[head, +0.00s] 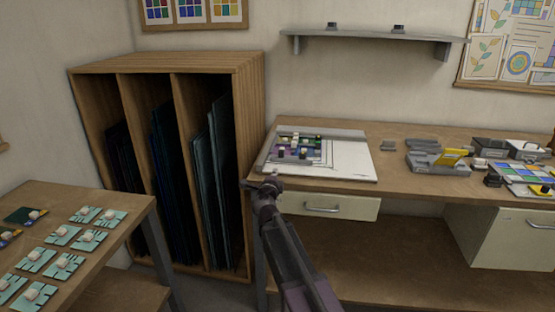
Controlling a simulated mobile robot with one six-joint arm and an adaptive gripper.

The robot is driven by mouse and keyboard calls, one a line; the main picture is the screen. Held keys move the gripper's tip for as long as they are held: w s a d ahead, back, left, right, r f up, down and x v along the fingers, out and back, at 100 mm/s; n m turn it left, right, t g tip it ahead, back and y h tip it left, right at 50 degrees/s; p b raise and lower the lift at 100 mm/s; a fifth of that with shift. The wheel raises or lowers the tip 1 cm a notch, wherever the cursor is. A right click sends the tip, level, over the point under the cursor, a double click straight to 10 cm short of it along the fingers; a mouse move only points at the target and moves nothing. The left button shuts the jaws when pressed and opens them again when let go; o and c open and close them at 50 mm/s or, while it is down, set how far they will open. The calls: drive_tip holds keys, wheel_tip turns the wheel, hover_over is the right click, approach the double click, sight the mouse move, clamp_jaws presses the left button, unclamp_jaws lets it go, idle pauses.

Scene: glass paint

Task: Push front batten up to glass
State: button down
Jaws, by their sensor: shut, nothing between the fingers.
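A white work board (345,160) lies on the bench at its left end. A grey batten runs along the board's back edge (345,133) and another along its left edge (268,150). A panel of coloured glass pieces (300,145) lies in the corner between them, with several small dark and pale blocks on it. The front batten is too small to tell apart from the panel's front edge. My gripper (263,184) is shut and empty, by the board's front left corner and the bench's front edge. Whether it touches anything cannot be told.
Grey tools and a yellow piece (453,158) stand to the right on the bench (400,187), beside a colour palette (525,175). A wooden rack of glass sheets (255,100) stands left of the bench. A table (100,207) with teal pieces is at the lower left.

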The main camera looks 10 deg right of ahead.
sight(281, 154)
drive_tip(key=shift+w+a, duration=0.1)
drive_tip(key=x, duration=1.4)
idle(0.4)
drive_tip(key=shift+x, duration=1.8)
drive_tip(key=shift+a, duration=0.1)
